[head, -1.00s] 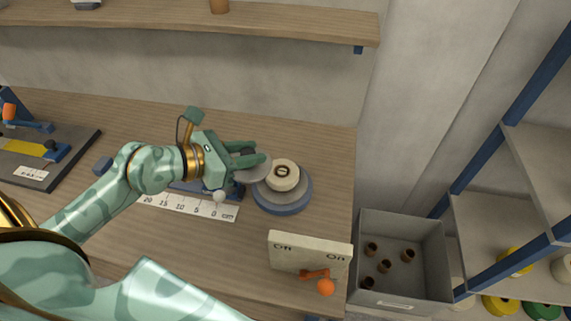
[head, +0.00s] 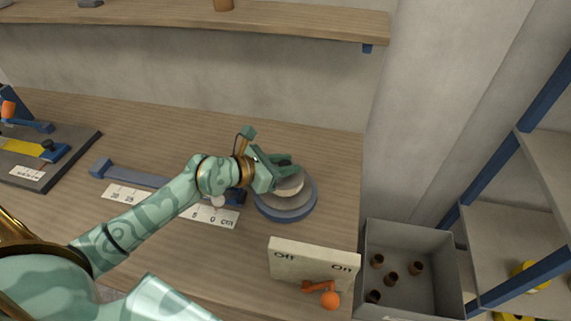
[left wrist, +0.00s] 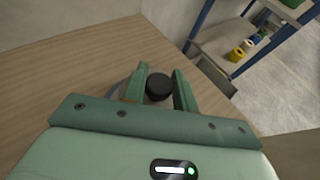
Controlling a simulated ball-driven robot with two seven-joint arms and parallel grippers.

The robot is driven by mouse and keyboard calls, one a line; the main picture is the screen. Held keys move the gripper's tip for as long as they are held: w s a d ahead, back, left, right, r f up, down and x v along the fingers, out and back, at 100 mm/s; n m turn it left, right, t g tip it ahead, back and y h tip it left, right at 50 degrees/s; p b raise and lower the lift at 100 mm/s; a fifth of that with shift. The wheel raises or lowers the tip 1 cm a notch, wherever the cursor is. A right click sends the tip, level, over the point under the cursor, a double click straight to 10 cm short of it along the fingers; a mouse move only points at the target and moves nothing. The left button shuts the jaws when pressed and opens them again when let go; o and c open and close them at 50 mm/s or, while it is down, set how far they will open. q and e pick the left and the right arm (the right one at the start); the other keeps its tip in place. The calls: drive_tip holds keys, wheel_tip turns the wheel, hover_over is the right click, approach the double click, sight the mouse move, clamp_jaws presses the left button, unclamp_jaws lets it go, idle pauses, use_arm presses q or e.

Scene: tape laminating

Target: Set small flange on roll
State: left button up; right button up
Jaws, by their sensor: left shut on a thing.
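My left gripper (head: 290,167) is over the roll at the right of the bench, and its fingers are shut on the small flange. In the left wrist view a dark round knob (left wrist: 158,84) sits between the fingertips. The flange's grey disc is mostly hidden by the hand. The cream roll (head: 293,188) lies on a grey disc (head: 290,204) above a round blue base (head: 288,216). The gripper covers the roll's core, and I cannot tell whether the flange touches the roll. My right gripper is out of view.
A ruler strip (head: 215,216) and a blue bar (head: 130,174) lie left of the roll. An On/Off panel (head: 300,262) with an orange-knobbed lever (head: 328,297) stands in front. A grey bin (head: 410,245) holds several brown cores. A shelf (head: 200,22) runs above the bench.

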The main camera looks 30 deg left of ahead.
use_arm(q)
drive_tip(key=o, duration=1.1)
drive_tip(key=shift+s+r, duration=0.1)
drive_tip(key=p+v, duration=0.1)
drive_tip(key=v, duration=1.1)
drive_tip(key=shift+p, duration=0.35)
